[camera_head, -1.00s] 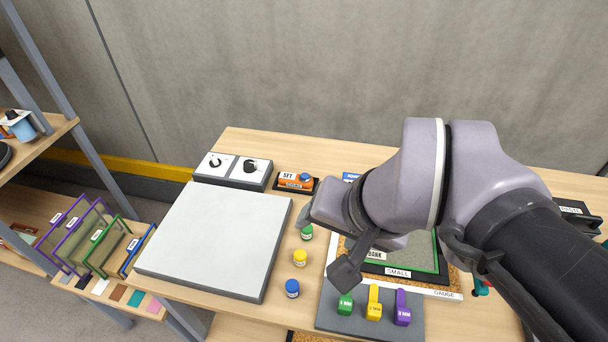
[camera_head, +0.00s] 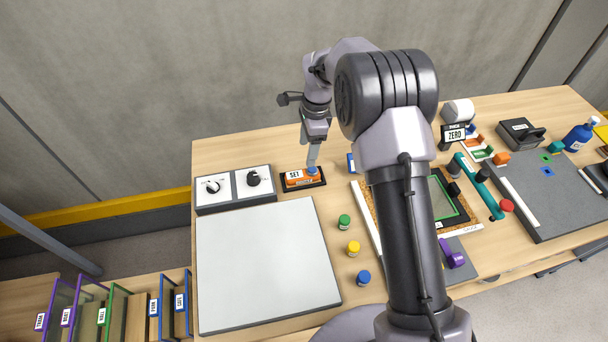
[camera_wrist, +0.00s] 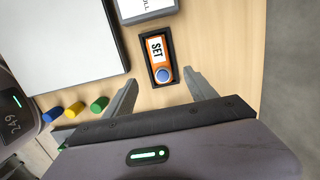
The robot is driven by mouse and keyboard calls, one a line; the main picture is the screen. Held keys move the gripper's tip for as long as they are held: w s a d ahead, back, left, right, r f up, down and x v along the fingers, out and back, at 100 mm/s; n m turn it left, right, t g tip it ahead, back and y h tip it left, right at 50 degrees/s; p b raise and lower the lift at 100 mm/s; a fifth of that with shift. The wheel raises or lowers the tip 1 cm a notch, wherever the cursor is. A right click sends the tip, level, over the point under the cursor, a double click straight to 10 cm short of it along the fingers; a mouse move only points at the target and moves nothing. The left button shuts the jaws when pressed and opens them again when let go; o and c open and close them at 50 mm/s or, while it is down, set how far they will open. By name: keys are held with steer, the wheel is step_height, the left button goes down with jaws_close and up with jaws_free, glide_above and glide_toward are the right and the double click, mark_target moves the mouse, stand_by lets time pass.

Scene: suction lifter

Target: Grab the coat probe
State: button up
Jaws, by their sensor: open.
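An orange block (camera_head: 297,178) marked SET, with a blue round end or button (camera_head: 312,171), lies in a black cradle at the back of the table, right of the knob boxes. It may be the coat probe; no readable label confirms this. The orange block also shows in the wrist view (camera_wrist: 157,50), blue end towards me. My gripper (camera_head: 312,162) points down over the block's blue end. In the wrist view my gripper (camera_wrist: 161,78) is open and empty, one finger on each side of the blue end. Contact or exact height cannot be told.
Two knob boxes (camera_head: 234,187) and a large pale plate (camera_head: 262,262) stand to the left. A teal tool (camera_head: 478,188) and a grey mat (camera_head: 552,200) lie right. My arm hides the centre-right.

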mark_target(303, 173)
steer(key=f, duration=0.3)
steer(key=a+f+b, duration=0.1)
steer(key=f, duration=0.3)
steer(key=f+b, duration=0.1)
steer(key=f, duration=0.2)
steer(key=shift+s+a+f, duration=0.1)
steer(key=shift+a+f, duration=0.1)
steer(key=shift+f, duration=0.1)
steer(key=shift+r, duration=0.15)
steer(key=shift+c, duration=0.8)
jaws_close()
